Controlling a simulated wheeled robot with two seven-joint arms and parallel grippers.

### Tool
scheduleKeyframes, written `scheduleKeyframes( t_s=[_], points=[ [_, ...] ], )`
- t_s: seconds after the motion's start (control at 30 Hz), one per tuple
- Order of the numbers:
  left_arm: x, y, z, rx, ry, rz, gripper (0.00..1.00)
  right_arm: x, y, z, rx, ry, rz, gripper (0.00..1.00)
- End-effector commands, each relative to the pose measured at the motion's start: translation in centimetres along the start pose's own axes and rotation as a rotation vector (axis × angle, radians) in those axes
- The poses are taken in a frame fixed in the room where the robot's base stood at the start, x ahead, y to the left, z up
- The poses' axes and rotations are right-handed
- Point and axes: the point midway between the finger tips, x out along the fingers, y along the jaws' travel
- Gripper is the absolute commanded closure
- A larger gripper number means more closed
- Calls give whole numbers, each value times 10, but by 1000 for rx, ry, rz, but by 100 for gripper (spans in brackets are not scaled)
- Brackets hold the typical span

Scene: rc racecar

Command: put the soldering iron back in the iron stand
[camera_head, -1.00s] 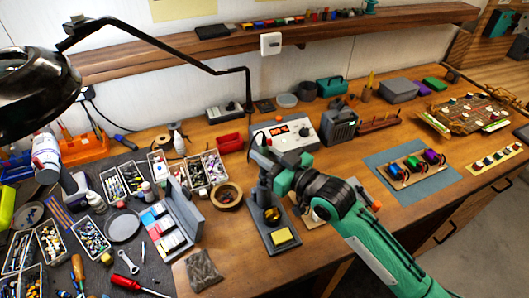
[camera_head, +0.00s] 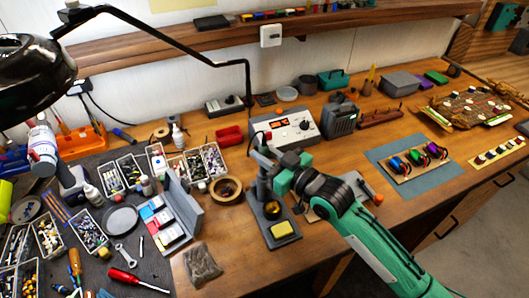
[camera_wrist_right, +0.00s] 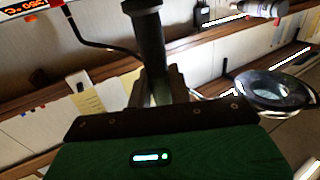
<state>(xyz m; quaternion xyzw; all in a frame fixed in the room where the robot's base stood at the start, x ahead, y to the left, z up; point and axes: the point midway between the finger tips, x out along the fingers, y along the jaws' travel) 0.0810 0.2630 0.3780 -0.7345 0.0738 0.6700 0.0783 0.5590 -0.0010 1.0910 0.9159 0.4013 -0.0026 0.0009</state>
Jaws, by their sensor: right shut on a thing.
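The iron stand (camera_head: 284,238) is a dark base with a yellow sponge and a round brass-coloured part, near the middle of the bench. My right gripper (camera_head: 267,162) is over the back of the stand, shut on the soldering iron. In the right wrist view the iron's dark handle (camera_wrist_right: 148,38) stands between the fingers (camera_wrist_right: 157,88), with a black cable running off to the left. In the head view the iron's lower end merges with the stand's dark upright parts, so I cannot tell whether it is inside the holder. My left gripper is not in view.
The soldering station (camera_head: 287,132) with a red display stands just behind the stand. A blue mat (camera_head: 412,164) with coloured parts is at right. A lamp (camera_head: 38,85) overhangs the left.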

Motion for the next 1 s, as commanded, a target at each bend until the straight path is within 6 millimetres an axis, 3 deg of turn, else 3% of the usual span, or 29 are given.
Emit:
scheduleKeyframes(
  t_s=[0.2, 0.23, 0.33, 0.57, 0.67, 1.0],
  points=[
    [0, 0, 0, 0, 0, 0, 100, 0, 0, 0, 0, 0, 0, 100],
    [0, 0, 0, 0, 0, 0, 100, 0, 0, 0, 0, 0, 0, 76],
    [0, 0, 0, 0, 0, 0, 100, 0, 0, 0, 0, 0, 0, 56],
    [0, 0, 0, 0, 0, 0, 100, 0, 0, 0, 0, 0, 0, 53],
    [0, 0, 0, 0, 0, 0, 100, 0, 0, 0, 0, 0, 0, 36],
    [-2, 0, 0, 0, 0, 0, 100, -3, 0, -1, 0, -1, 0, 36]
  ],
)
